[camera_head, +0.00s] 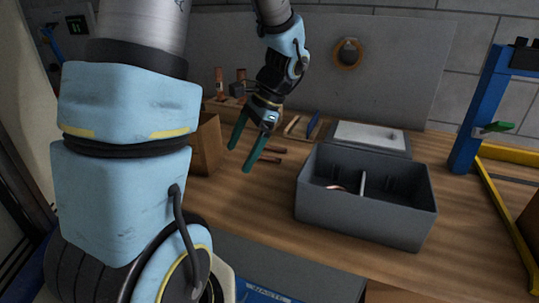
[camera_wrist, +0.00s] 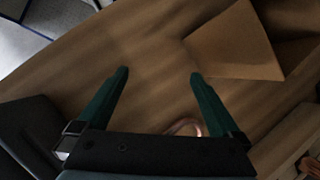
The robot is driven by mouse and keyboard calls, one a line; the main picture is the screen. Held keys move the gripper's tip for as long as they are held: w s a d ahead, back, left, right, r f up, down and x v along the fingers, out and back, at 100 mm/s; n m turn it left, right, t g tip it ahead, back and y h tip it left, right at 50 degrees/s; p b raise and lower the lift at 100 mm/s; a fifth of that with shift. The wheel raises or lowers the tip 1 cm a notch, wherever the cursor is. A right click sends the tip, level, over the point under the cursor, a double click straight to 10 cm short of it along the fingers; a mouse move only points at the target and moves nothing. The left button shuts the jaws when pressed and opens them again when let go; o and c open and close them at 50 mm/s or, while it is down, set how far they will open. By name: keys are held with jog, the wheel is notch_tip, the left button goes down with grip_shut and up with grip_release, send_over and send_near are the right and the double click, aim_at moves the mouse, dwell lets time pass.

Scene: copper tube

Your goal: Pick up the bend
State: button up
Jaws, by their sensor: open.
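My gripper (camera_head: 247,158) is open and empty above the workbench, its two green fingers spread and pointing down. In the wrist view, the fingers (camera_wrist: 160,75) reach out over bare wood. A curved, shiny copper piece, which looks like the bend (camera_wrist: 186,127), lies between the fingers close to the gripper body, which hides part of it. In the head view, short copper pieces (camera_head: 272,160) lie on the bench just right of the fingertips; I cannot tell which of them is the bend. Another curved copper-coloured piece (camera_head: 336,188) shows inside the grey bin.
The grey divided bin (camera_head: 365,222) stands right of my gripper. A grey case (camera_head: 370,137) and a blue frame (camera_head: 478,115) stand farther right. The bench front is clear.

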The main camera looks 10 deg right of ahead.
jog(key=w+d+m+y, duration=0.1)
jog(key=d+m, duration=0.1)
jog(key=w+d+m+t+y+b, duration=0.1)
jog(key=d, duration=0.1)
jog(key=w+d+r+m+t+y, duration=0.1)
jog(key=w+d+m, duration=0.1)
jog(key=shift+d+r+m+y, duration=0.1)
jog(key=shift+d+m+y, duration=0.2)
jog(key=shift+d+y, duration=0.1)
jog(key=w+d+r+m+t+y+b, duration=0.1)
jog(key=w+d+r+m+t+y, duration=0.2)
jog(key=d, duration=0.6)
jog(key=m+t+p, duration=0.1)
jog(key=t, duration=0.1)
send_near(263, 153)
jog(key=shift+s+d+r, duration=0.25)
jog(key=shift+d+r, duration=0.55)
jog(key=shift+d, duration=0.1)
jog(key=shift+p+x, duration=0.3)
jog(key=shift+x, duration=0.7)
jog(key=shift+f+p+x, duration=0.15)
jog(key=shift+p+x, duration=0.25)
jog(key=shift+x, duration=1.05)
jog(key=shift+f+p+x, duration=0.15)
jog(key=shift+p+x, duration=0.2)
jog(key=shift+x, duration=1.1)
jog(key=shift+s+d, duration=0.1)
jog(key=shift+s, duration=0.05)
jog(key=shift+c, duration=0.2)
jog(key=c, duration=1.1)
